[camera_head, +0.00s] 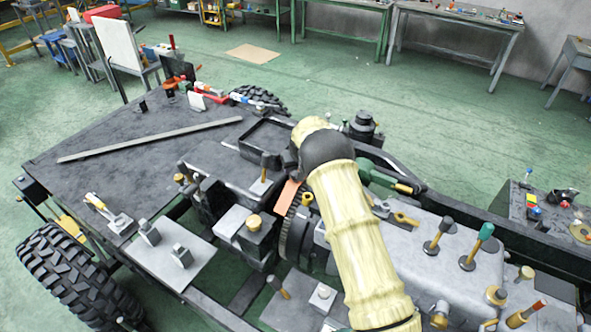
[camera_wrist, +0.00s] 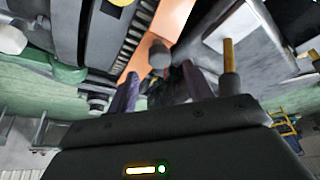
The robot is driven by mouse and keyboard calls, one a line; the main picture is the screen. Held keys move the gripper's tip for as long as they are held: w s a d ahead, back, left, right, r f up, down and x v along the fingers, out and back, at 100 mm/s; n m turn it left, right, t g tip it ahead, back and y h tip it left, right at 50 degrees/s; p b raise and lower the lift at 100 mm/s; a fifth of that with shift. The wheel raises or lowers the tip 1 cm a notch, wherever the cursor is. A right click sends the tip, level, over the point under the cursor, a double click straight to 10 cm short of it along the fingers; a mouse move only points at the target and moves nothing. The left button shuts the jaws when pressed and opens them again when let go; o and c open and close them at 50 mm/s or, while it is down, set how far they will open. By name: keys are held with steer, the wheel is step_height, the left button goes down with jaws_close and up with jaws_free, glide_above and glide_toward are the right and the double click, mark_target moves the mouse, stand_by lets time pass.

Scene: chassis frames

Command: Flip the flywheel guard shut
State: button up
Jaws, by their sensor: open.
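The flywheel guard (camera_head: 287,197) shows as an orange strip beside the toothed flywheel (camera_head: 294,228), partly hidden behind my cream arm in the head view. In the wrist view the orange guard (camera_wrist: 170,22) runs down the upper middle, next to the flywheel teeth (camera_wrist: 130,38). A grey knob (camera_wrist: 159,54) stands against the guard. My gripper (camera_wrist: 160,85) is open, its two dark fingers on either side below the knob in the picture. I cannot tell whether either finger touches it. My gripper's fingers are hidden in the head view.
Levers with green and black knobs (camera_head: 486,232) stand on the grey housing to the right. A yellow-topped post (camera_wrist: 229,60) rises close by the right finger in the wrist view. The flat dark deck (camera_head: 110,170) at left holds a long bar (camera_head: 150,140).

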mark_target(295, 174)
steer(key=shift+p+x, duration=0.5)
steer(key=shift+x, duration=1.45)
